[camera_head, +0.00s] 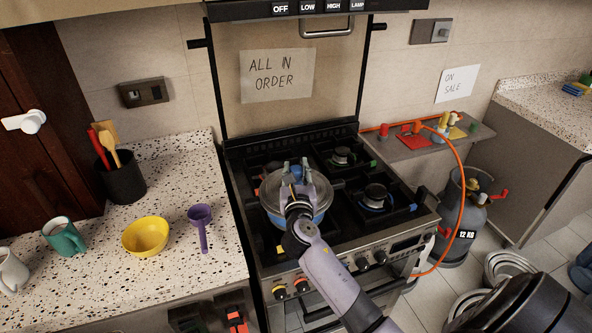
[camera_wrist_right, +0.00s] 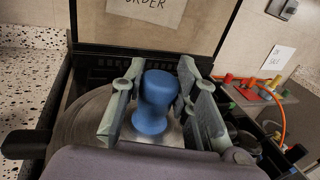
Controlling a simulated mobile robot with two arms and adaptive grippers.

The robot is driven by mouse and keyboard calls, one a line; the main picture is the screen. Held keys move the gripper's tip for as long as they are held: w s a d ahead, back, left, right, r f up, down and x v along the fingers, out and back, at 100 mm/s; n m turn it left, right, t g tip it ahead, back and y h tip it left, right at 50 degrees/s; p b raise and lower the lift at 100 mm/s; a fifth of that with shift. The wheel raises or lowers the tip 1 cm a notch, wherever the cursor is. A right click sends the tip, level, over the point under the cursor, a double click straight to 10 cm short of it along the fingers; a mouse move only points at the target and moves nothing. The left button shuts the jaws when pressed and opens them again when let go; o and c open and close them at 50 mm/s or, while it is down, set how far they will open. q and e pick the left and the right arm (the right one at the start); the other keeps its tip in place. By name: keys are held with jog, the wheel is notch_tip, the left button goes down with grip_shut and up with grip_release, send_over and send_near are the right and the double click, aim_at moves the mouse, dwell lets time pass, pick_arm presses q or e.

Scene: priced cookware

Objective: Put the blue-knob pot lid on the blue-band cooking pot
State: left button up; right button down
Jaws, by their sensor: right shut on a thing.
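My right gripper (camera_head: 293,172) comes down from the front and is shut on the blue knob. It also shows in the wrist view (camera_wrist_right: 153,112). The gripper and wrist hide part of the lid and pot. My left gripper is not in view.
The gas stove (camera_head: 401,228) has free burners right of the pot. On the left counter are a yellow bowl (camera_head: 146,236), a purple ladle-like tool (camera_head: 201,225), mugs (camera_head: 63,238) and a dark utensil holder (camera_head: 122,180). An orange hose (camera_head: 462,190) runs to a gas cylinder (camera_head: 465,219).

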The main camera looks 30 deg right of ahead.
jog(key=shift+f, duration=0.25)
dwell(0.4)
jog(key=shift+f, duration=0.15)
jog(key=c, duration=1.2)
grip_release()
jog(key=shift+o, duration=0.2)
jog(key=o, duration=0.6)
jog(key=shift+o, duration=0.2)
